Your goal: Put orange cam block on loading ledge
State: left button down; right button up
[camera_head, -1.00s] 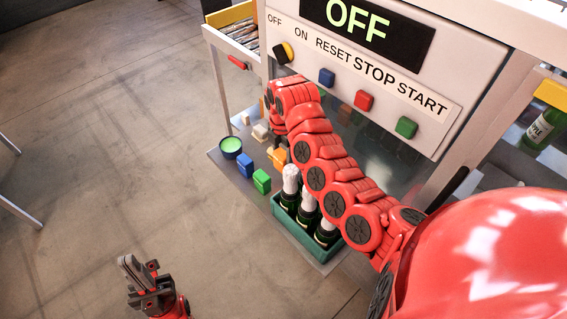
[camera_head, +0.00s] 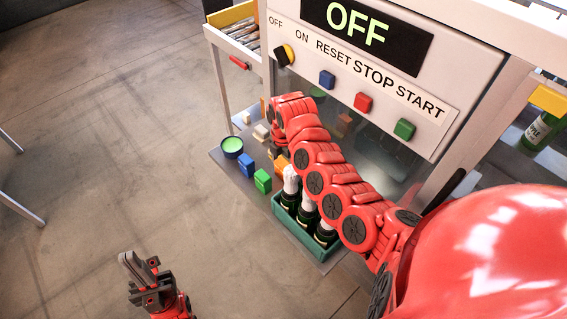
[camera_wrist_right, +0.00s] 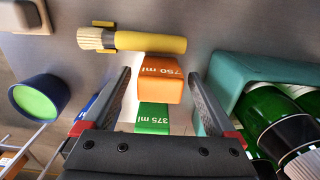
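The orange cam block (camera_wrist_right: 160,78), marked 750 ml, lies in the middle of the right wrist view. In the head view only part of it (camera_head: 282,165) shows beside my right gripper. My right gripper (camera_wrist_right: 157,82) is open, with one finger on each side of the block in the wrist view; no contact shows. In the head view my right arm (camera_head: 318,160) hides much of that area. My left gripper (camera_head: 141,266) is low at the left, away from the blocks; its opening is unclear. I cannot tell which surface is the loading ledge.
A green block (camera_wrist_right: 153,117), blue block (camera_head: 246,163), blue cup (camera_head: 231,149) and yellow brush (camera_wrist_right: 140,41) are close by on the grey shelf (camera_head: 226,166). A teal crate (camera_head: 300,234) of bottles stands beside them. The button panel (camera_head: 300,70) rises behind.

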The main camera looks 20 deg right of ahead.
aim_at(283, 161)
notch_tip(283, 161, up, 5)
jog(key=shift+w+b, duration=0.15)
jog(key=shift+b, duration=0.85)
notch_tip(283, 161, up, 7)
jog(key=shift+r, duration=0.2)
jog(key=shift+a, duration=0.1)
